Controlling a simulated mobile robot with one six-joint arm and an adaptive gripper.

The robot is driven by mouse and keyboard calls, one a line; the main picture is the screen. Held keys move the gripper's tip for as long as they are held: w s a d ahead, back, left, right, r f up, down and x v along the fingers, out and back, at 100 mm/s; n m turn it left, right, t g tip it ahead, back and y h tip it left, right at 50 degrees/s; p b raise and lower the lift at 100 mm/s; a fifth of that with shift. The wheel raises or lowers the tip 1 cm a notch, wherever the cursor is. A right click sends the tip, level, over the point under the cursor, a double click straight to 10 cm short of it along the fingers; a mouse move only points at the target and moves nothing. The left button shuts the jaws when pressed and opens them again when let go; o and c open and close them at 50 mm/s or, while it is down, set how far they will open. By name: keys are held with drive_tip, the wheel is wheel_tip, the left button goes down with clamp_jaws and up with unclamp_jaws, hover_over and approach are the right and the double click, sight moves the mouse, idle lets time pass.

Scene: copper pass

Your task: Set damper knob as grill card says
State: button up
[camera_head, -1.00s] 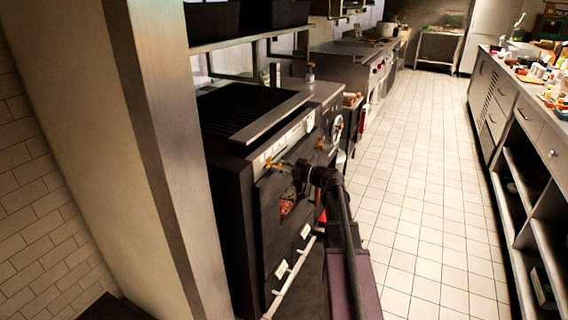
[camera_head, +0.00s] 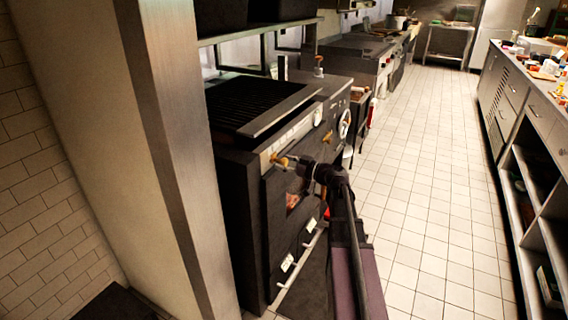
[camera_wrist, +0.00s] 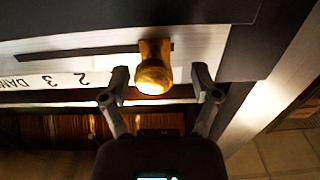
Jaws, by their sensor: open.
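The damper knob (camera_wrist: 154,72) is a brass, rounded knob standing out of a dark slot in a pale metal panel. It sits close to the right end of that slot in the wrist view. Below the slot a white scale strip (camera_wrist: 62,82) shows inverted, with 3, 2 and part of a word starting "DAM". My gripper (camera_wrist: 160,82) is open, one finger on each side of the knob, with gaps to both. In the head view my gripper (camera_head: 288,163) is at the front of the black grill (camera_head: 238,190), by the brass knob (camera_head: 277,161). No readable grill card shows.
Two small white labels (camera_head: 287,262) are on the grill's lower front, unreadable here, above a pale rail (camera_head: 298,272). A metal-edged pillar (camera_head: 178,150) stands close on the left. The tiled aisle (camera_head: 430,180) to the right is clear, up to the counter (camera_head: 520,130).

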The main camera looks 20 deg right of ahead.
drive_tip(key=shift+s, duration=0.1)
drive_tip(key=v, duration=1.1)
drive_tip(key=shift+s+d, duration=0.3)
idle(0.3)
drive_tip(key=s+a+f+m+g+h, duration=0.25)
drive_tip(key=a+f+g, duration=0.4)
drive_tip(key=a, duration=0.45)
drive_tip(key=s+a+f+m+g+h, duration=0.15)
drive_tip(key=s+a+f+g, duration=0.3)
drive_tip(key=a+f, duration=0.5)
drive_tip(key=s+a+f+m+g+h, duration=0.2)
drive_tip(key=s+a+m+g+h, duration=0.1)
drive_tip(key=s+a+m+h, duration=0.25)
wheel_tip(320, 180, up, 23)
drive_tip(key=n+h+p, duration=0.1)
drive_tip(key=n+p, duration=0.1)
drive_tip(key=p, duration=2.1)
drive_tip(key=shift+s, duration=0.35)
drive_tip(key=shift+d+f+h, duration=0.1)
drive_tip(key=shift+h, duration=0.15)
